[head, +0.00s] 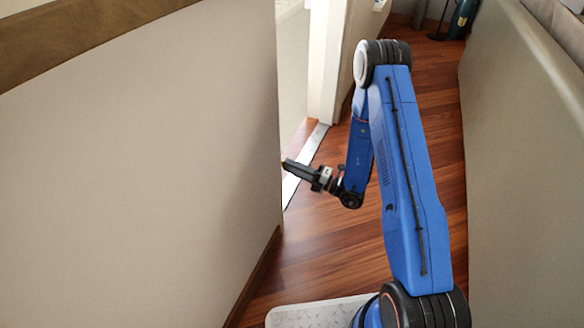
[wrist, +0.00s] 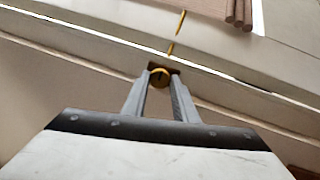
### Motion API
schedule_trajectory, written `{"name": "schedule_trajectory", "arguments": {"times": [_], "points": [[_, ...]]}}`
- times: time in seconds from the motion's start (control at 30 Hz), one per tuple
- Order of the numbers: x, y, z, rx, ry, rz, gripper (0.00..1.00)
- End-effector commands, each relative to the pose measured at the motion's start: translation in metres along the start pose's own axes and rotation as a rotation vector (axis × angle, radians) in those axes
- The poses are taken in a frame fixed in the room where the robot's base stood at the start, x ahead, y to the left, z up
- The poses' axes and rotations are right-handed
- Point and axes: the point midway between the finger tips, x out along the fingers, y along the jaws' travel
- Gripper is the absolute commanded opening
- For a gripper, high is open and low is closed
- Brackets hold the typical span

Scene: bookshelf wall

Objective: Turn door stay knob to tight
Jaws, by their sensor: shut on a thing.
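The knob (wrist: 159,77) is a small round brass-coloured piece with a dark mark on its face, seen in the wrist view. My gripper (wrist: 162,73) has its two grey fingers on either side of the knob and is shut on it. A thin brass-coloured rod (wrist: 178,30) shows beyond the knob, in broken lengths. In the head view my gripper (head: 288,164) reaches left to the edge of the beige wall, and the knob is hidden there. I cannot read any tight marking or tell how far the knob is turned.
The large beige wall (head: 140,170) fills the left of the head view, close to my gripper. Another beige surface (head: 525,170) stands on the right. A white doorway frame (head: 328,60) stands beyond.

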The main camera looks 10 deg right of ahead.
Motion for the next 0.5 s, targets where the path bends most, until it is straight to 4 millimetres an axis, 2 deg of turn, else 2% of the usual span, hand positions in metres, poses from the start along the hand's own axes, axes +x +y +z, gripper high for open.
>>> {"name": "schedule_trajectory", "arguments": {"times": [0.27, 0.3, 0.37, 0.5], "points": [[-0.0005, -0.0002, 0.0008, 0.000, -0.002, -0.001, 0.03], [-0.0005, -0.0002, 0.0009, 0.000, -0.002, 0.000, 0.28], [-0.0004, -0.0001, 0.0008, -0.001, -0.002, 0.000, 0.42], [-0.0002, -0.0001, 0.0005, -0.001, -0.001, 0.000, 0.44]]}}
